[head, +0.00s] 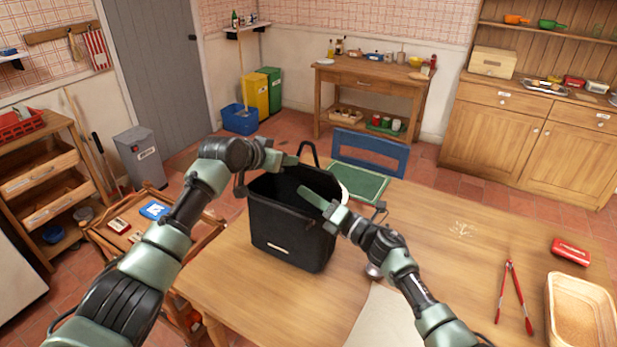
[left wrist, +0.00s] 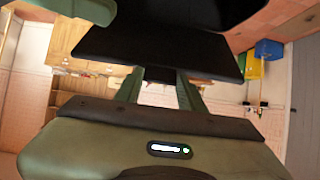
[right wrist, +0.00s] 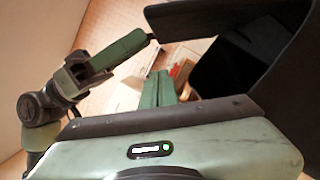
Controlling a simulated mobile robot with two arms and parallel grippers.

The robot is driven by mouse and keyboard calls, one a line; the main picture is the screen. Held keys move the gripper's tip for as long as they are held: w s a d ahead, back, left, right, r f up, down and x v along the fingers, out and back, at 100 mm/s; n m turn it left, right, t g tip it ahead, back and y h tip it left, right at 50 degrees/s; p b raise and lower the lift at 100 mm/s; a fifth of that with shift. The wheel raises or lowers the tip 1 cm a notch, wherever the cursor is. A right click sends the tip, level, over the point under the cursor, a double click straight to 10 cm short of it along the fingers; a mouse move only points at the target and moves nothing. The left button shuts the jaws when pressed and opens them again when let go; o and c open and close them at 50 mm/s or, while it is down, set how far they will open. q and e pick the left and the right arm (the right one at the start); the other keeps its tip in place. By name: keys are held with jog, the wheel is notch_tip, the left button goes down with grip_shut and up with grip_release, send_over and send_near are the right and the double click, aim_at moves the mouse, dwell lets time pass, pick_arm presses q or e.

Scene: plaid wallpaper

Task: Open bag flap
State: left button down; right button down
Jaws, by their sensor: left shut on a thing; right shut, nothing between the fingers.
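The black bag (head: 283,238) stands upright on the wooden table, with its dark inside showing from above and a handle loop (head: 309,151) raised at its back. My left gripper (head: 287,160) is at the bag's far upper edge, shut on a black part of it. A flat black panel (left wrist: 110,52) lies at its fingertips in the left wrist view; I cannot tell whether this is the flap or the rim. My right gripper (head: 312,196) is shut and empty, its fingertips over the bag's opening. It also shows shut in the right wrist view (right wrist: 158,78).
The table between is mostly clear.

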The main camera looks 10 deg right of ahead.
aim_at(309, 176)
jog(key=shift+x, duration=1.1)
pick_arm(q)
jog(key=shift+r, duration=0.3)
pick_arm(e)
jog(key=w+d+r, duration=0.2)
jog(key=shift+w+r, duration=0.2)
jog(key=shift+w, duration=0.05)
